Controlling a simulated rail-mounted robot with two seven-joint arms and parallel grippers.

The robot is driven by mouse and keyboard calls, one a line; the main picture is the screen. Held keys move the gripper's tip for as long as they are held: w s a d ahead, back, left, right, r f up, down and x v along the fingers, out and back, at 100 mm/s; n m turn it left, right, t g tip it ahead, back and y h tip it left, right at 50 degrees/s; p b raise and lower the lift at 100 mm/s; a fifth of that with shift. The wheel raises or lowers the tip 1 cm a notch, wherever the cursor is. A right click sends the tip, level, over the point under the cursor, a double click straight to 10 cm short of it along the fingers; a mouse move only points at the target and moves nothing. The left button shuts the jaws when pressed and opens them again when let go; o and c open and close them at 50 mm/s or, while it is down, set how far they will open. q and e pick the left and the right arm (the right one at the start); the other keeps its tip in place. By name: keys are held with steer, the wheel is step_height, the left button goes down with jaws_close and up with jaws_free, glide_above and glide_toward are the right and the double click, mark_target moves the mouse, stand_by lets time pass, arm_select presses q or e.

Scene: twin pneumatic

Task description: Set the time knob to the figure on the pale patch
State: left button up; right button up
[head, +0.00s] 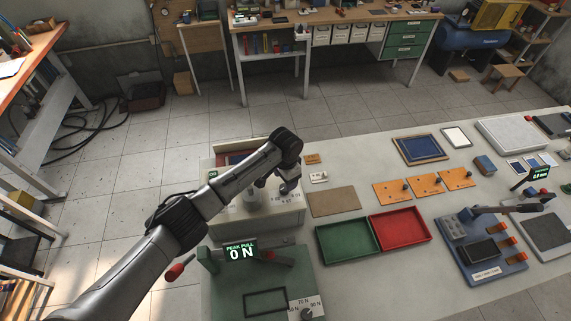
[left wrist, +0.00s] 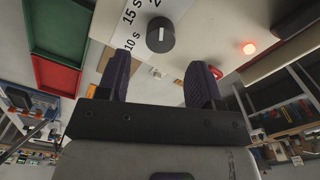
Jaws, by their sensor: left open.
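The dark grey time knob (left wrist: 160,36) is round with a white pointer line, upright in the left wrist view. White scale plate (left wrist: 128,28) beside it reads 10 s and 15 s, with a partly cut-off figure starting with 2 above. My left gripper (left wrist: 160,78) is open, its two dark fingers apart with nothing between them; the knob lies beyond the tips, not touched. In the head view my left gripper (head: 289,187) is over the front of the beige machine (head: 275,226) and hides the knob. I cannot make out a figure on a pale patch. My right gripper is out of view.
A red lamp (left wrist: 248,48) glows near the knob. The green pull tester's display (head: 240,253) reads PEAK PULL 0 N. A green tray (head: 320,253) and a red tray (head: 428,233) lie right of the beige machine, with a tan mat (head: 334,201) behind them.

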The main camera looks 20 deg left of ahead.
arm_select(q)
step_height(320, 180, up, 9)
steer(key=shift+f+b, duration=0.2)
steer(key=shift+b, duration=0.2)
stand_by(0.4)
